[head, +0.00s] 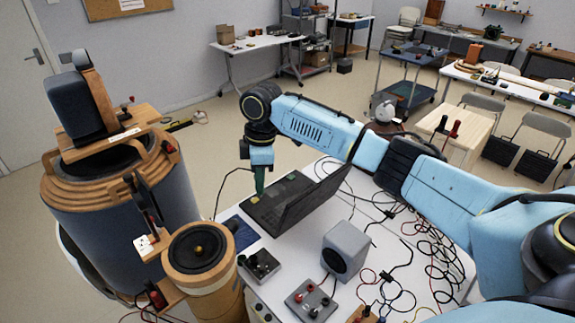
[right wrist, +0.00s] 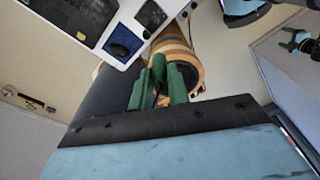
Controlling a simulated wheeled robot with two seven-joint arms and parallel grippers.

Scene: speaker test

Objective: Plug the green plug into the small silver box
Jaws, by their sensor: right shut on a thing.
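My right gripper (head: 259,188) points down over the laptop's left part in the head view. Its green fingers are shut on the green plug, which I can hardly tell from them; a black cable hangs to the left from there. I cannot tell which is meant. A dark green shape (right wrist: 301,43), perhaps my left gripper, shows at the right edge of the wrist view.
The open laptop (head: 296,203) stands on the white table. A grey cube speaker (head: 345,249) and loose cables (head: 430,245) lie to the right. A tall round speaker (head: 125,215) and a smaller wooden one (head: 199,250) stand left of the table.

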